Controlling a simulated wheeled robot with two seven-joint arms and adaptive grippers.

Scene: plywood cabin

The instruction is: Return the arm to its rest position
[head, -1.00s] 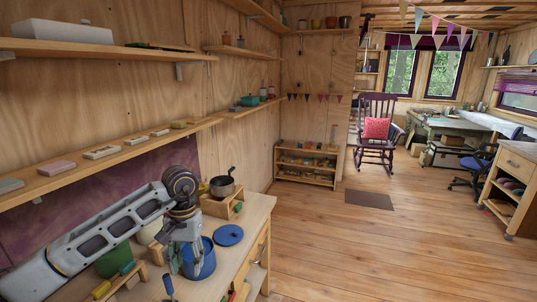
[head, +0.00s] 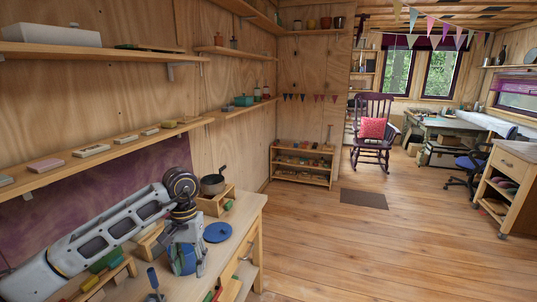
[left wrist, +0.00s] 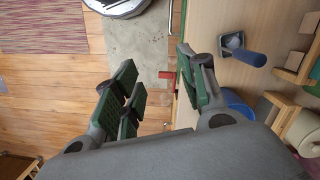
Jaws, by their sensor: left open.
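My left arm (head: 110,235) reaches in from the lower left of the head view, over the wooden worktop (head: 235,240). My left gripper (head: 188,268) points down in front of a blue pot (head: 181,254), which it partly hides. In the left wrist view the two green-padded fingers of the gripper (left wrist: 158,88) stand apart with nothing between them. The worktop fills the right of that view and the floor shows on the left. My right gripper is not in view.
A blue lid (head: 218,232) and a dark saucepan (head: 213,184) on a wooden stand are near the gripper. A blue-handled tool (left wrist: 245,55) is on the worktop. A shelf (head: 100,152) runs along the wall above the arm. The floor (head: 340,250) to the right is open.

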